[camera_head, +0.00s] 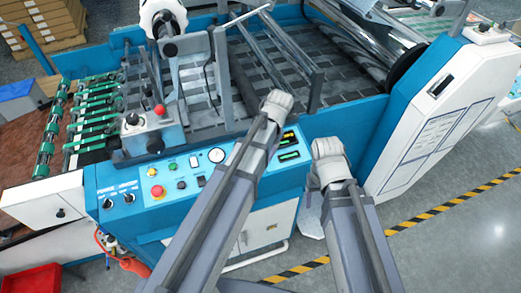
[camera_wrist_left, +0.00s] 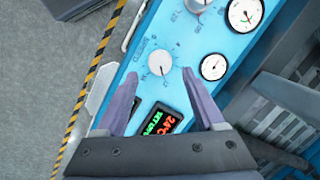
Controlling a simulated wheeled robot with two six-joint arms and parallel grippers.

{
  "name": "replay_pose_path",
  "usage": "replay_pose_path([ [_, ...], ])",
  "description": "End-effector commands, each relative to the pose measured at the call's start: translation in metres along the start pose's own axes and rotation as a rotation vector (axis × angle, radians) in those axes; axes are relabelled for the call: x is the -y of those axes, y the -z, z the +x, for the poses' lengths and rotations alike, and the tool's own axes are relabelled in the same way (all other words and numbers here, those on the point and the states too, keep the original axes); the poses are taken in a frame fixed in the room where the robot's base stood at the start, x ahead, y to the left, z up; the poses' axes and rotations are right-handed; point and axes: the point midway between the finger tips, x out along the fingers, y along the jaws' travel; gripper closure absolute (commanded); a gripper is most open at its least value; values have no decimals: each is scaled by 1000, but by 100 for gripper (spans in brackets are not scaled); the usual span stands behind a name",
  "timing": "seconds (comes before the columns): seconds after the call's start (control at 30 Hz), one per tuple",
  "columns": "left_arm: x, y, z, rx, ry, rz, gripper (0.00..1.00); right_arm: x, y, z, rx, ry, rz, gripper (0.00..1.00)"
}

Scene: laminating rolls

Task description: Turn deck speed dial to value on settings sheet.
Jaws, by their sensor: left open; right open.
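In the left wrist view, a white round dial (camera_wrist_left: 160,62) with a pointer line and a printed scale is on the blue panel (camera_wrist_left: 140,85). In the head view, my left arm hides that part of the panel.
A lit display (camera_wrist_left: 161,121) and a round gauge (camera_wrist_left: 214,67) are near the dial. Another knob (camera_wrist_left: 198,5) is above. A red emergency button (camera_head: 156,191) is on the panel's left side. A yellow-black floor stripe (camera_head: 440,208) runs past open floor at right.

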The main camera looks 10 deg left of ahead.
Motion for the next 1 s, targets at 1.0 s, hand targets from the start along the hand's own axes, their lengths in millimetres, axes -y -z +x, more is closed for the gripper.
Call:
replay_pose_path([
  [1.0,-116,-92,3,-27,-84,11,30,1,1,15,0,0,1,30],
])
